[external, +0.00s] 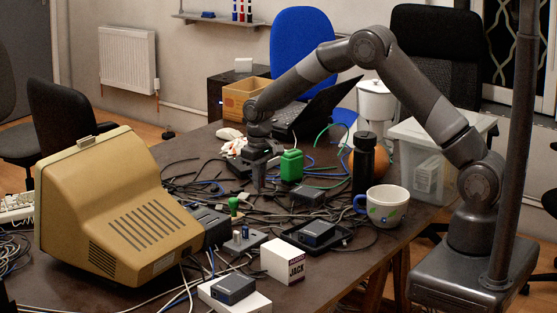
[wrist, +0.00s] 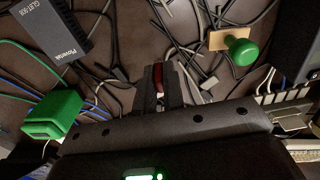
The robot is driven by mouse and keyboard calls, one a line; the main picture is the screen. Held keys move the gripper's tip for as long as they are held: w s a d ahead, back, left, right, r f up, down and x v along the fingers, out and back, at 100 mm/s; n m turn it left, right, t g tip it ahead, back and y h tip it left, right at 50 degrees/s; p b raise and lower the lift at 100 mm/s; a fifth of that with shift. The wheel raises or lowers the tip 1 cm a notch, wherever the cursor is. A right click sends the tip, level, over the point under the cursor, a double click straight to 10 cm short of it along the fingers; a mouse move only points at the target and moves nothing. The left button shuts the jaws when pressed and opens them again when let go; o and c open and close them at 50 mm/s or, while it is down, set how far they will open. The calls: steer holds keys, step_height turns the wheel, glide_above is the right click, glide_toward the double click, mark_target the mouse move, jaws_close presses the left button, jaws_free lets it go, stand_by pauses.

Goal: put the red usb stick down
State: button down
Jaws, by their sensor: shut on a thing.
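The red USB stick (wrist: 158,74) shows in the wrist view as a small red piece between the fingers of my gripper (wrist: 163,80). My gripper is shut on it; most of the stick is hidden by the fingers. In the external view my gripper (external: 259,188) points down close above the cable-strewn middle of the dark table (external: 348,262). I cannot make out the stick there. Whether the stick touches the table or cables is not clear.
A green bottle-like object (external: 291,165) stands just right of my gripper. A green knobbed stamp (wrist: 240,48) is nearby. Loose cables cover the surface around. A black device (wrist: 55,30), a beige monitor (external: 125,205), a mug (external: 387,206) and a black bottle (external: 364,165) also occupy the table.

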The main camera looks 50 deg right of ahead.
steer(key=shift+w+a+f, duration=0.25)
steer(key=shift+a+f, duration=0.15)
steer(key=shift+a, duration=0.2)
steer(key=shift+w+a+f, duration=0.25)
steer(key=shift+a+f, duration=0.15)
steer(key=shift+a, duration=0.15)
steer(key=shift+f, duration=1.95)
steer(key=shift+f, duration=0.15)
steer(key=c, duration=1.5)
jaws_free()
